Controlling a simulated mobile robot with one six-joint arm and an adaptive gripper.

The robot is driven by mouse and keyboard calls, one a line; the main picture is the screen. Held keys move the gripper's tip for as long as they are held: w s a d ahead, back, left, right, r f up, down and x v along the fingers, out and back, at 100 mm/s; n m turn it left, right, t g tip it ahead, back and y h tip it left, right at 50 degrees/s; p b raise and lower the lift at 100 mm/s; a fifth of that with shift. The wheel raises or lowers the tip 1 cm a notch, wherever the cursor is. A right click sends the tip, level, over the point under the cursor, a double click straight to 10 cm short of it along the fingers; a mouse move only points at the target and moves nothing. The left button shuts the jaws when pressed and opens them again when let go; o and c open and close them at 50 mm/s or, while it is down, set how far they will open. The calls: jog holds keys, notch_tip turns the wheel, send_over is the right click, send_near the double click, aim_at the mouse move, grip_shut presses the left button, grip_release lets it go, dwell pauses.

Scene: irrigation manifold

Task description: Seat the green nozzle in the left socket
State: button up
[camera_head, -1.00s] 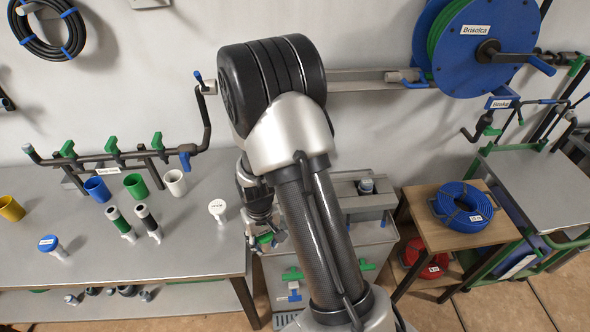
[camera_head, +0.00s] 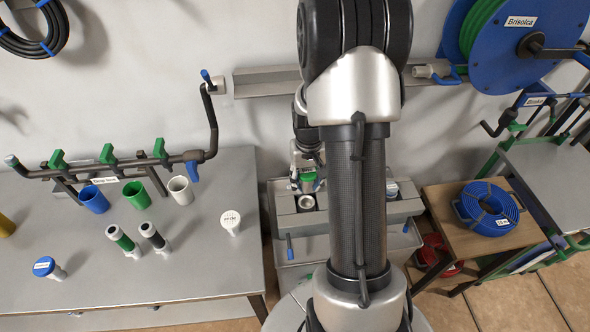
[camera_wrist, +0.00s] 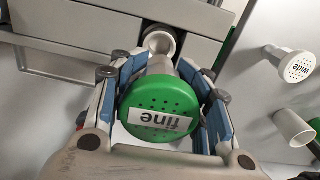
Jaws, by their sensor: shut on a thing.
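The green nozzle (camera_wrist: 158,103), labelled "fine", is held between my gripper's blue-padded fingers (camera_wrist: 160,95) in the wrist view. Its pale stem points toward a round socket (camera_wrist: 160,40) in the grey block. In the head view the green nozzle (camera_head: 309,181) shows small under my gripper (camera_head: 307,172), just above and behind the left socket (camera_head: 306,203). The stem's tip is hard to make out, so I cannot tell whether it touches the socket. The other socket (camera_head: 392,190) is to the right, partly hidden by my arm.
The table on the left holds a white nozzle (camera_head: 231,221), a blue nozzle (camera_head: 46,268), two banded pieces (camera_head: 122,240) and coloured cups (camera_head: 137,195). A pipe rack (camera_head: 130,163) stands behind them. A wooden stand with a blue hose coil (camera_head: 488,208) is on the right.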

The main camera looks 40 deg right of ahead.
aim_at(307, 190)
jog(key=shift+w+f, duration=0.1)
jog(key=shift+f, duration=0.05)
jog(key=shift+s+f+b, duration=0.35)
jog(key=shift+s+b, duration=0.05)
jog(key=shift+b, duration=0.1)
jog(key=shift+w+f+b, duration=0.1)
jog(key=shift+f+b, duration=0.95)
jog(key=shift+f, duration=0.4)
jog(key=shift+f+b, duration=0.35)
jog(key=shift+f, duration=0.25)
jog(key=shift+f+b, duration=0.3)
jog(key=shift+f, duration=0.15)
jog(key=shift+f, duration=0.25)
jog(key=shift+f+b, duration=0.35)
jog(key=shift+b, duration=0.05)
jog(key=shift+f, duration=0.15)
dwell(0.7)
